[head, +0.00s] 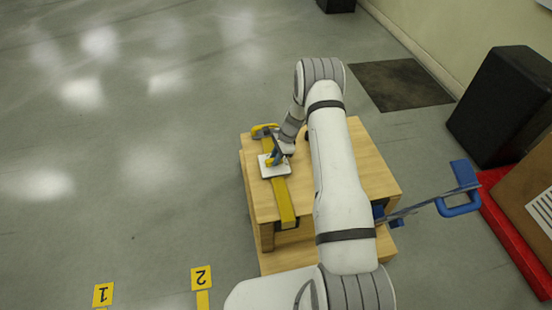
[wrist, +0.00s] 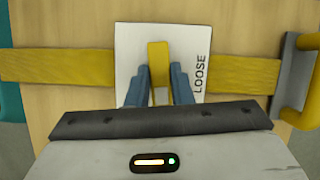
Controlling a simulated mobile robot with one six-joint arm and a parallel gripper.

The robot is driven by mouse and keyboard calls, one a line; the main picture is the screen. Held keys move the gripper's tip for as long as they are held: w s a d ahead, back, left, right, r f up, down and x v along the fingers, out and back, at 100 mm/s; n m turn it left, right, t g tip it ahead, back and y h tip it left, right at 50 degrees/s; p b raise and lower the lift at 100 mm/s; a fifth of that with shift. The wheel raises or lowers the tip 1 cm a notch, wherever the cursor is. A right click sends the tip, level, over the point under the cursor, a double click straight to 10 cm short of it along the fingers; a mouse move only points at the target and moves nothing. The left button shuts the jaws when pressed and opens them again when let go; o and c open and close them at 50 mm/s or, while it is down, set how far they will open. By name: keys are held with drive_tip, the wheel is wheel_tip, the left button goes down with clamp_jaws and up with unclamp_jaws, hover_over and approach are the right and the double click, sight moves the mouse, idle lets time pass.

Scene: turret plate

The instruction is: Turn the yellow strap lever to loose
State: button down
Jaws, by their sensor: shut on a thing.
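The yellow lever (wrist: 158,62) stands at the middle of a white plate (wrist: 130,38) in the wrist view. It points straight up the picture. The word LOOSE (wrist: 200,72) is printed on the plate to the right of the lever. My gripper (wrist: 159,78) has its two blue fingers on either side of the lever and is shut on it. A yellow strap (wrist: 60,67) runs left and right under the plate. In the head view my gripper (head: 276,160) is over the white plate (head: 268,171), and the lever is mostly hidden.
The plate sits on a wooden cart (head: 370,160). A grey bracket with a yellow handle (wrist: 301,75) is at the strap's right end in the wrist view. A blue-handled bar (head: 458,190) sticks out to the right. A black box (head: 505,105) stands further right.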

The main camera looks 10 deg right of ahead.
drive_tip(key=n+b, duration=0.1)
drive_tip(key=n+g+b, duration=0.1)
drive_tip(key=n, duration=0.1)
drive_tip(key=shift+w+f+n, duration=0.15)
drive_tip(key=shift+n, duration=0.15)
drive_tip(key=n+b, duration=0.1)
drive_tip(key=n, duration=0.1)
drive_tip(key=n+g+h+b, duration=0.1)
drive_tip(key=n, duration=0.1)
drive_tip(key=shift+a+n+g, duration=0.1)
drive_tip(key=shift+n+g, duration=0.2)
drive_tip(key=n+h, duration=0.1)
drive_tip(key=n, duration=0.1)
drive_tip(key=n+g+b, duration=0.1)
drive_tip(key=n, duration=0.1)
drive_tip(key=shift+w+a+h, duration=0.1)
drive_tip(key=shift+w+h, duration=0.05)
drive_tip(key=shift+h, duration=0.25)
drive_tip(key=shift+a+n+h+b, duration=0.15)
drive_tip(key=shift+n+h, duration=0.25)
drive_tip(key=shift+n, duration=0.65)
drive_tip(key=shift+d+n+h+b, duration=0.15)
drive_tip(key=shift+n+h, duration=0.25)
drive_tip(key=shift+n, duration=0.65)
drive_tip(key=shift+a+r, duration=0.1)
drive_tip(key=shift+r, duration=0.1)
drive_tip(key=c, duration=1.3)
unclamp_jaws()
drive_tip(key=shift+p+v, duration=0.7)
drive_tip(key=shift+v, duration=3.15)
